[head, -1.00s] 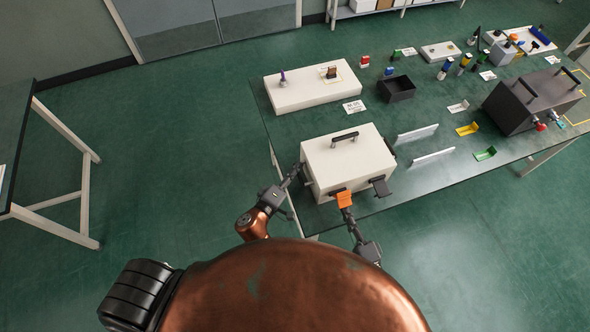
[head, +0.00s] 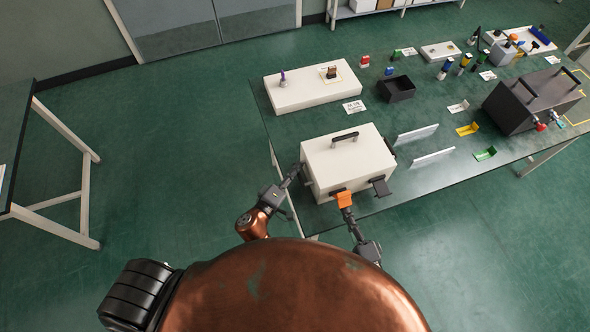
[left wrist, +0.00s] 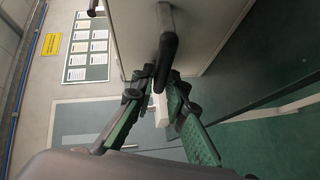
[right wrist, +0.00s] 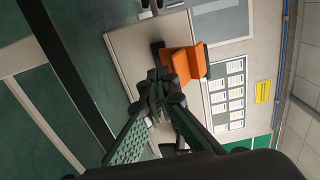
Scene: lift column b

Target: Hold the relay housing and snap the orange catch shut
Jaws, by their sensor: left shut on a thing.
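The relay housing (head: 330,172) is a cream box with a dark top handle, standing at the near left corner of the green table. The orange catch (head: 345,199) is on its front face beside a dark mount; in the right wrist view the catch (right wrist: 182,64) is bent and sticks out from the face. My left gripper (head: 295,174) is at the housing's left side, shut on its dark side handle (left wrist: 168,40). My right gripper (right wrist: 162,85) has its fingertips together, empty, right at the catch; whether they touch it I cannot tell.
A dark bracket (head: 381,187) juts from the housing's front right. Two pale strips (head: 417,133) lie to its right. A cream block (head: 312,87), a black bin (head: 397,88) and a dark case (head: 530,103) stand further off. The table's front edge is close to the housing.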

